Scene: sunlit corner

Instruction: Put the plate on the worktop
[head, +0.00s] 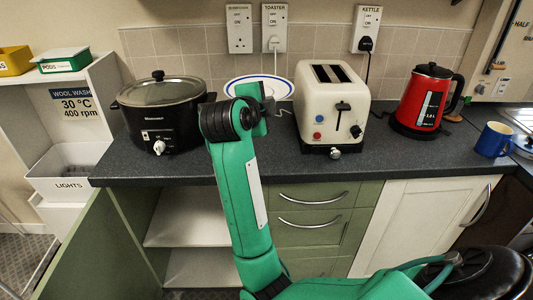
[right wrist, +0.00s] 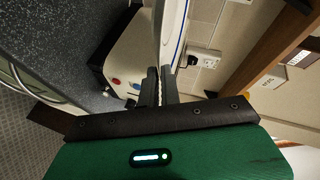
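The plate (head: 285,88) is white with a blue rim. It is held roughly level between the black slow cooker and the cream toaster, partly hidden by my right gripper (head: 262,98). In the right wrist view the plate (right wrist: 174,30) shows nearly edge-on, reaching away from the fingertips. My right gripper (right wrist: 160,76) is shut on its near rim. My left gripper is not in view.
The slow cooker (head: 160,115) stands left of the plate and the toaster (head: 330,105) right of it. A red kettle (head: 425,100) and a blue mug (head: 493,139) are farther right. Below, a green cupboard door (head: 90,250) stands open. Bare worktop lies in front of the plate.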

